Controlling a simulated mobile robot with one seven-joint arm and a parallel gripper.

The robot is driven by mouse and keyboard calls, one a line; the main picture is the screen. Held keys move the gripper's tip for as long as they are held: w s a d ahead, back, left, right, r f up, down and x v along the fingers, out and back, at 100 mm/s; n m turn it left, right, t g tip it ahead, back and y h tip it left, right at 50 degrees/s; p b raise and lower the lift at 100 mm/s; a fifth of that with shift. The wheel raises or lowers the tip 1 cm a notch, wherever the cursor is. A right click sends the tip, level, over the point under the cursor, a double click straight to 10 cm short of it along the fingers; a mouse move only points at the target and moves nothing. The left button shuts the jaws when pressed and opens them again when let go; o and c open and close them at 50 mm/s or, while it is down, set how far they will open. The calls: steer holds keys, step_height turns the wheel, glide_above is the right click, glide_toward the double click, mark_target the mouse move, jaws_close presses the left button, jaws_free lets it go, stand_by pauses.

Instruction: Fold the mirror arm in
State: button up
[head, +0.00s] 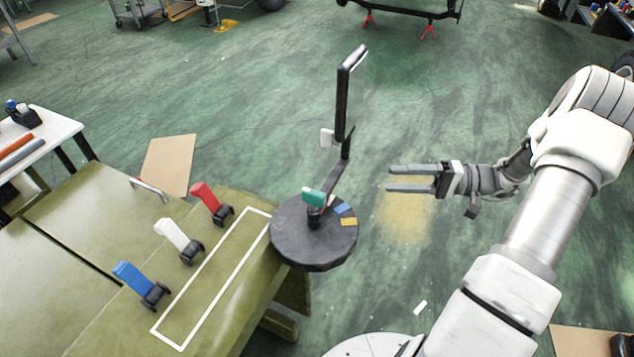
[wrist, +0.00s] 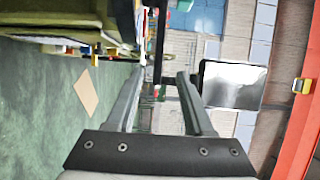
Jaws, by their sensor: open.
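The mirror arm (head: 341,172) is a thin dark bar rising up and right from a round black base (head: 312,255) at the table's end. A teal piece (head: 314,196) sits at its pivot. Blue and yellow marks lie on the base's right side. A tall black-framed mirror (head: 343,100) stands upright at the arm's outer end, and its reflective face shows in the wrist view (wrist: 232,85). My gripper (head: 388,178) is open and empty, to the right of the arm and apart from it. In the wrist view its fingers (wrist: 160,70) point toward the arm, with the mirror right of them.
The olive table (head: 70,225) holds a red lever (head: 206,197), a white lever (head: 174,236) and a blue lever (head: 133,277), beside a white outlined rectangle. A small white block (head: 327,138) shows by the mirror's lower end. The floor around my gripper is clear.

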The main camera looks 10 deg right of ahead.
mark_target(329, 177)
steer(key=b+x, duration=0.1)
steer(key=x, duration=1.6)
steer(key=shift+w+b, duration=0.15)
steer(key=shift+b, duration=0.2)
jaws_close()
stand_by(0.6)
